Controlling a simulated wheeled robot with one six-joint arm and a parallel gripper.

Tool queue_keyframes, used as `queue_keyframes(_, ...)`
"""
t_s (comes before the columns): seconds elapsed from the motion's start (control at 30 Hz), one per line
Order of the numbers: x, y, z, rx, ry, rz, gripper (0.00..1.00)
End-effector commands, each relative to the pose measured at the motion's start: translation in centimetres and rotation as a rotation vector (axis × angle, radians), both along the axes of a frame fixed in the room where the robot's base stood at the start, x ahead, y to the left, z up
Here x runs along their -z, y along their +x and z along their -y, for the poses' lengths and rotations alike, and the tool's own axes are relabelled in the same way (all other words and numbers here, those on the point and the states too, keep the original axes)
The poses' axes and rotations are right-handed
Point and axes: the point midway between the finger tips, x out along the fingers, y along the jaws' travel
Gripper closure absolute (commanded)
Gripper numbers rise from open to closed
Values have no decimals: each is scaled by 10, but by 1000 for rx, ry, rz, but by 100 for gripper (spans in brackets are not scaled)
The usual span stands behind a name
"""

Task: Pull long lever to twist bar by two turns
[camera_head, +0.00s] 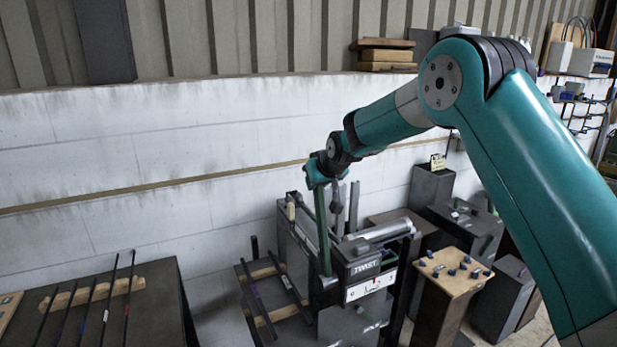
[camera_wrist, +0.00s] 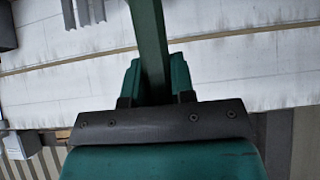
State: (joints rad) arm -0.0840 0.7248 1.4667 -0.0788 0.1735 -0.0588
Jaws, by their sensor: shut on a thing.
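The twist machine (camera_head: 360,267), a dark block labelled "TWIST", stands at the centre right in the head view. A long green lever (camera_head: 322,230) rises from its front, nearly upright. My gripper (camera_head: 319,178) is at the lever's upper end, shut on it. In the wrist view, the lever (camera_wrist: 150,45) runs up and out of the picture from between the green fingers of my gripper (camera_wrist: 158,82). A white strip with a red mark (camera_head: 370,285) is on the machine's front. The bar being twisted cannot be made out clearly.
A dark table (camera_head: 165,290) with several thin rods on wooden rests stands at the left. More rods lie on a rack (camera_head: 262,285) beside the machine. A wood-topped stand (camera_head: 452,272) with blue pieces and dark boxes is close on the right. A white wall (camera_head: 120,150) is behind.

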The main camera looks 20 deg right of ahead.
Motion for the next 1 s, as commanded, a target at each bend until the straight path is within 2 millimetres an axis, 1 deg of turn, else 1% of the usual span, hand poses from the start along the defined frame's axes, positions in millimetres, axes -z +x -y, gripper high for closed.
queue_keyframes(0.03, -2, 1, 5, 14, -5, -1, 100)
queue_keyframes(0.43, -2, 3, -7, 4, -8, -3, 100)
queue_keyframes(0.47, -2, 3, -7, 4, -8, -3, 72)
queue_keyframes(0.5, -2, 3, -8, 3, -8, -3, 63)
queue_keyframes(0.57, -1, 2, -9, 1, -8, -3, 51)
queue_keyframes(0.87, -1, 1, -12, -5, -6, -5, 51)
queue_keyframes(1.0, -8, -7, -11, -7, -6, -4, 51)
